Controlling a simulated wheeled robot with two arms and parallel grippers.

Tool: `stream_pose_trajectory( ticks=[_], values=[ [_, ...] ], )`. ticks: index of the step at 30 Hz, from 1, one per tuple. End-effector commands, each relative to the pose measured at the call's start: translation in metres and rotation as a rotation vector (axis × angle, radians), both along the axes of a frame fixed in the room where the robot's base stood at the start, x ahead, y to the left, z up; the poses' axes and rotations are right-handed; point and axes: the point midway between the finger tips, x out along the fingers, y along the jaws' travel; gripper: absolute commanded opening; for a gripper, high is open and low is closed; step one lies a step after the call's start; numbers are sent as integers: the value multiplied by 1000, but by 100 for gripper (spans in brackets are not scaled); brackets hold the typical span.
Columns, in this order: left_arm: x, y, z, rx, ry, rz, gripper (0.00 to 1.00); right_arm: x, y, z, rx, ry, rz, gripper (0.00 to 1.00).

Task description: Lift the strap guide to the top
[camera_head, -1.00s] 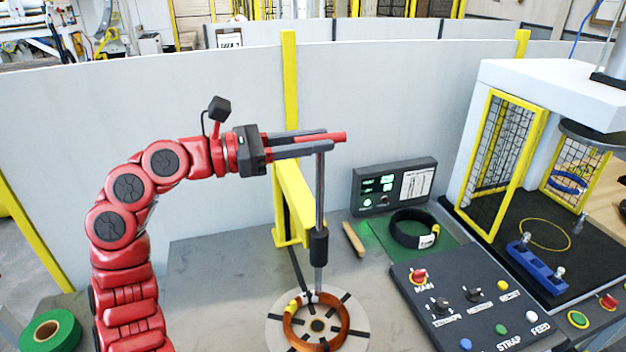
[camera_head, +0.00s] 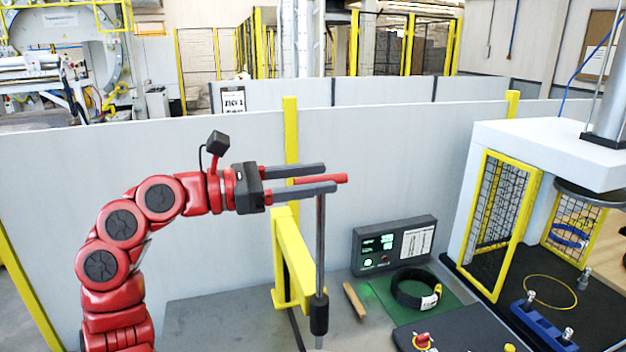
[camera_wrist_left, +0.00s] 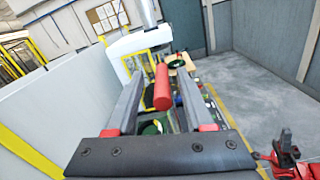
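The strap guide is an upright grey rod (camera_head: 320,245) with a black sleeve (camera_head: 319,315) low down and a red handle (camera_head: 334,179) across its top. My left gripper (camera_head: 331,178) is at the handle, with one finger on each side of it. In the left wrist view the red handle (camera_wrist_left: 162,88) lies between the two fingers, with a narrow gap on both sides, so the gripper looks open around it.
A yellow bracket (camera_head: 294,260) stands just behind the rod. A wooden stick (camera_head: 354,300), a black coil (camera_head: 416,289) and a lit display box (camera_head: 394,245) are to its right. A control panel (camera_head: 455,334) and a caged press are further right. Space above the handle is clear.

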Motion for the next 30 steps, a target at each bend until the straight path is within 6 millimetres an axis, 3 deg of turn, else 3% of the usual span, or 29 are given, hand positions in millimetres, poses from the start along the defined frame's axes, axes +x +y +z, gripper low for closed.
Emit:
stream_pose_trajectory(
  ticks=[11, 14, 21, 30],
  values=[
    [-2, 9, -3, 1, 1, 0, 52, 0, 0, -6, 0, 0, 0, 0],
    [-7, 25, -6, 0, 1, 2, 52, 0, 0, -15, 0, 0, 0, 0],
    [-27, 85, -7, -1, 1, 3, 52, 0, 0, -41, 0, 0, 0, 0],
    [-48, 147, -3, 0, -1, -1, 52, 0, 0, -58, 0, 0, 0, 0]
  ],
)
